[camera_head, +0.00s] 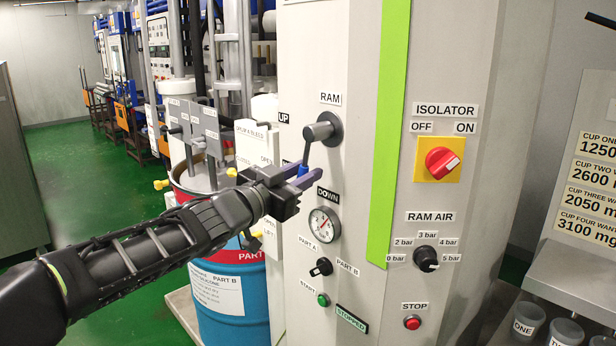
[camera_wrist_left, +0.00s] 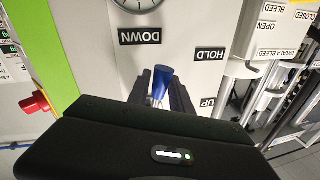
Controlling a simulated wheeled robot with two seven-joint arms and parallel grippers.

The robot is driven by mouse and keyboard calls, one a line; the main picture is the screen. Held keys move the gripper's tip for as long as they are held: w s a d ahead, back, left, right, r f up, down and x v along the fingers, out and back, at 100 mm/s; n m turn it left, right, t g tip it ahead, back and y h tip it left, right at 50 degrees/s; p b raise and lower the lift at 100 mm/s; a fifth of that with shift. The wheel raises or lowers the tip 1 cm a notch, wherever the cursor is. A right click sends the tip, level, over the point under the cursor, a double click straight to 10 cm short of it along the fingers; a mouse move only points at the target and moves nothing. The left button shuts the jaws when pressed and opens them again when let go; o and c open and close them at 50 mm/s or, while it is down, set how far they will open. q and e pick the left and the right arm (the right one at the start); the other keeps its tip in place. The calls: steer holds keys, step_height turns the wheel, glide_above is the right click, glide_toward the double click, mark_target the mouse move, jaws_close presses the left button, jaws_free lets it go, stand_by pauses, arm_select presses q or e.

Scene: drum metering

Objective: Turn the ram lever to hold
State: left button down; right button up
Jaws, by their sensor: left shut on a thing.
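The ram lever (camera_head: 322,130) has a grey hub on the white cabinet under the RAM label. Its arm hangs down and slightly left to a blue handle (camera_head: 303,170). My left gripper (camera_head: 300,180) is shut on the handle, which also shows between the fingers in the left wrist view (camera_wrist_left: 161,82). The UP label (camera_head: 283,117) is left of the hub, and the DOWN label (camera_head: 328,195) is below. The HOLD label (camera_wrist_left: 208,54) shows in the wrist view but is hidden in the head view. The handle appears between DOWN and HOLD. My right gripper is not in view.
A pressure gauge (camera_head: 324,222) sits just below the DOWN label. The red isolator knob (camera_head: 441,162) and ram air dial (camera_head: 426,259) are to the right. A blue drum (camera_head: 222,295) and a grey valve plate (camera_head: 205,125) stand left of the cabinet.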

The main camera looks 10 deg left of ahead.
arm_select(q)
steer(key=a+m, duration=0.1)
steer(key=w+r+m, duration=0.1)
steer(key=m, duration=0.1)
steer(key=shift+w+a+m, duration=0.25)
steer(key=shift+a+m, duration=0.05)
steer(key=shift+a, duration=0.1)
steer(key=shift+w+a+r+m+t+h+p, duration=0.2)
steer(key=shift+w+a+r+m+h, duration=0.15)
steer(key=shift+m, duration=0.5)
steer(key=shift+w+a+r+m+t+h+p, duration=0.15)
steer(key=shift+w+a+r+m+h, duration=0.15)
steer(key=shift+m, duration=0.55)
steer(key=shift+s, duration=0.1)
steer(key=c, duration=1.1)
jaws_free()
steer(key=shift+c, duration=0.2)
steer(key=b+v, duration=0.1)
steer(key=v, duration=0.7)
steer(key=shift+b, duration=0.35)
